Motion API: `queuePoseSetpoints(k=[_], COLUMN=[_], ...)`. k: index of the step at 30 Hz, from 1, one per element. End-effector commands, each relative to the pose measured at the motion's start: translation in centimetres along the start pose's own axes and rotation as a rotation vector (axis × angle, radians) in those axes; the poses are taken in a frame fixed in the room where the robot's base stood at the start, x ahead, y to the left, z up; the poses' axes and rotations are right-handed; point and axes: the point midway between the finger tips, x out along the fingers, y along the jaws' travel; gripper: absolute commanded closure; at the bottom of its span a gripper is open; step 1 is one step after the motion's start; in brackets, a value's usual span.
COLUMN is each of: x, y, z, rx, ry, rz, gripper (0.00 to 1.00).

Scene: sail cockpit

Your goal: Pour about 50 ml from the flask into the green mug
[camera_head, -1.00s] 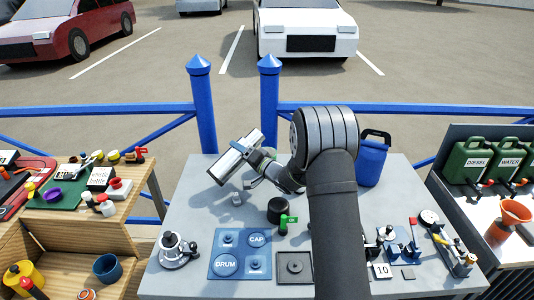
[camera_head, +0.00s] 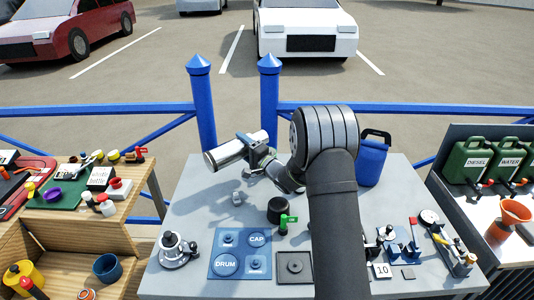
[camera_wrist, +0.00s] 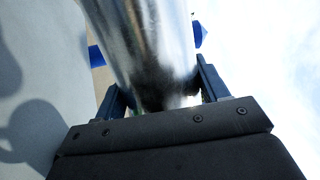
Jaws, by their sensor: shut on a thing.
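The flask (camera_head: 226,154) is a shiny silver cylinder held above the back left of the grey table. It lies close to level, its left end a little lower than its right. My gripper (camera_head: 256,146) is shut on it near its right end. In the wrist view the flask (camera_wrist: 150,40) fills the space between the two fingers of my gripper (camera_wrist: 162,88). I cannot tell whether the flask is open or whether anything runs from it.
A blue jerrycan (camera_head: 373,160) stands back right. Blue rails (camera_head: 400,111) run behind.

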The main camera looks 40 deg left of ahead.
Motion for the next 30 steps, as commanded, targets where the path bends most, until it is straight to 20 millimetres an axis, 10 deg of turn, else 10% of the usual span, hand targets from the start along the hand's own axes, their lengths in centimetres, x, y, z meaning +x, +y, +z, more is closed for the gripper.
queuePoseSetpoints(k=[30], x=[-0.02], y=[0.02], z=[-0.16], rx=[0.117], ry=[0.018], rz=[-0.020], gripper=[0.70])
